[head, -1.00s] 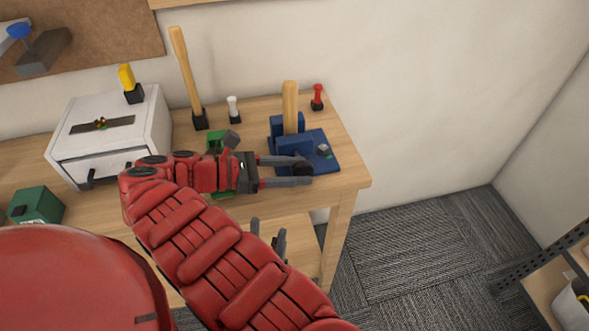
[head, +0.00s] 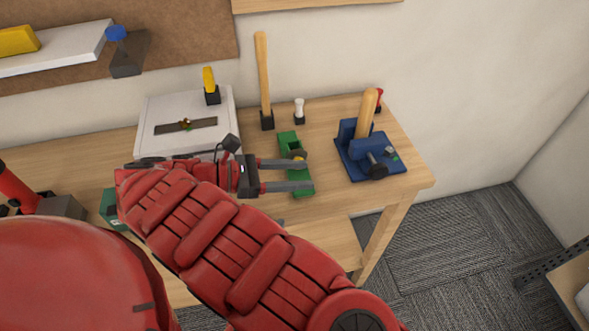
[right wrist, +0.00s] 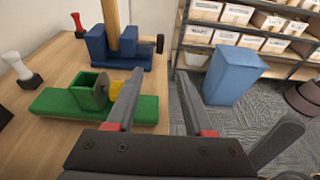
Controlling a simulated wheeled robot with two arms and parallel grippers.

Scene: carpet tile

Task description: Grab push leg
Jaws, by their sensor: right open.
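My right gripper (head: 309,175) is open and empty, with its two grey fingers apart over the right side of a green device (head: 289,145). In the right wrist view, the fingers (right wrist: 157,77) are beside the green device (right wrist: 95,107), which has a yellow part. A blue clamp (head: 352,152) sits to the right, apart from the fingertips; it also shows in the right wrist view (right wrist: 118,52). A wooden leg (head: 367,113) stands tilted in it. Another tall wooden leg (head: 263,75) stands in a black base. Which one the task names I cannot tell. My left gripper does not show.
A white box (head: 225,105) stands on the wooden table behind my arm. A small white-topped peg (head: 299,108) and a red one (head: 379,96) stand towards the back. A blue bin (right wrist: 232,75) and a shelf with labelled boxes (right wrist: 240,15) stand beyond the table's edge.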

